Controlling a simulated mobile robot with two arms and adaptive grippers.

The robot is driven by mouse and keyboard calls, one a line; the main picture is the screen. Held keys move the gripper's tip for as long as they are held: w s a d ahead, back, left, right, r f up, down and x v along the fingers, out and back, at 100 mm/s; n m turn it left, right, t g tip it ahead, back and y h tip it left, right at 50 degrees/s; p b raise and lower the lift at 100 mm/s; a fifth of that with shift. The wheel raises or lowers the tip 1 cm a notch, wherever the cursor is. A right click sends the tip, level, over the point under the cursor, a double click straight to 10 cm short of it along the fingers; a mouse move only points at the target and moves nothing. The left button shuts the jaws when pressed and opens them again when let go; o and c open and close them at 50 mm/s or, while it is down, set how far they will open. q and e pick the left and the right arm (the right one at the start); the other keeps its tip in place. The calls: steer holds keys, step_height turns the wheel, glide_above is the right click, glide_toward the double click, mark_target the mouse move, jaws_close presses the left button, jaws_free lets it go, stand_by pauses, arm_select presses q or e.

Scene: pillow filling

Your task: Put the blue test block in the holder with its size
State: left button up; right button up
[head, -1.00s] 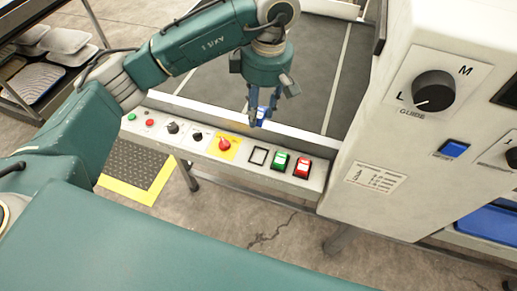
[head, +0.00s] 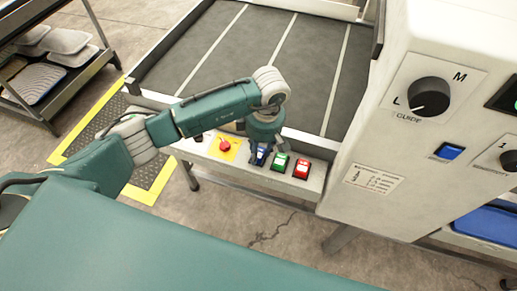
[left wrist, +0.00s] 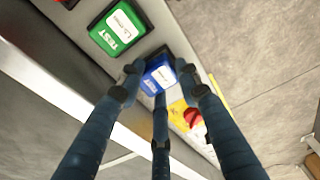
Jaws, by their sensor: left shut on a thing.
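The blue test block (left wrist: 158,76) is between the fingers of my left gripper (left wrist: 160,85), which is shut on it. It has a white label that I cannot read clearly. In the head view my left gripper (head: 261,156) is low over the front panel, at the outlined square beside the green block. The block and fingers cover most of that square; I cannot tell whether the block is seated. The green block (head: 280,162) and red block (head: 301,168) sit in the panel to the right. The green block's label reads TEST in the left wrist view (left wrist: 117,28).
A red knob on a yellow plate (head: 229,147) is just left of my gripper. The grey conveyor bed (head: 225,55) lies behind the panel. A white machine cabinet (head: 375,150) with a guide dial marked L and M (head: 430,97) stands at the right.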

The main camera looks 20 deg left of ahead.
mark_target(262, 154)
arm_select(q)
steer(key=o, duration=0.7)
steer(key=shift+f, duration=0.15)
steer(key=o, duration=0.5)
steer(key=r+p, duration=0.2)
steer(key=r, duration=0.2)
steer(key=r+p, duration=0.2)
steer(key=r, duration=0.2)
steer(key=d+r+p, duration=0.1)
steer(key=r+p, duration=0.1)
steer(key=r, duration=0.2)
steer(key=shift+d+r, duration=0.1)
steer(key=shift+r, duration=0.05)
